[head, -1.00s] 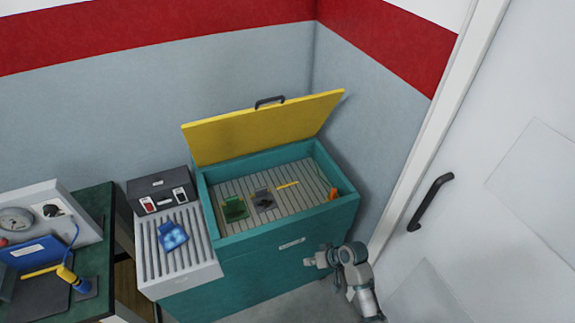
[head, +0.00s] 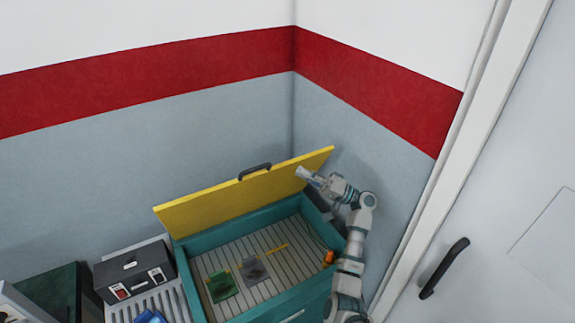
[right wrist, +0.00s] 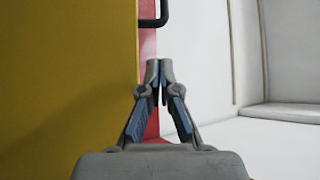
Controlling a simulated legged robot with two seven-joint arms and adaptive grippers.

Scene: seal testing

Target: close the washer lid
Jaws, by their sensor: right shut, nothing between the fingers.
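The washer is a teal box (head: 283,308) with a slatted floor, below the middle of the head view. Its yellow lid (head: 220,204) stands open, tilted up at the back, with a dark handle (head: 255,171) on its top edge. My right gripper (head: 300,172) is raised in front of the lid's right part, near its top edge; I cannot tell whether it touches. In the right wrist view the gripper (right wrist: 159,68) is shut and empty, with the yellow lid (right wrist: 70,85) filling the left side and the handle (right wrist: 153,12) above. My left gripper is not in view.
Inside the washer lie a green part (head: 221,286), a grey part (head: 253,271), a yellow stick (head: 277,249) and an orange item (head: 329,257). A dark control box (head: 133,273) stands at left. A door with a black handle (head: 443,268) is at right.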

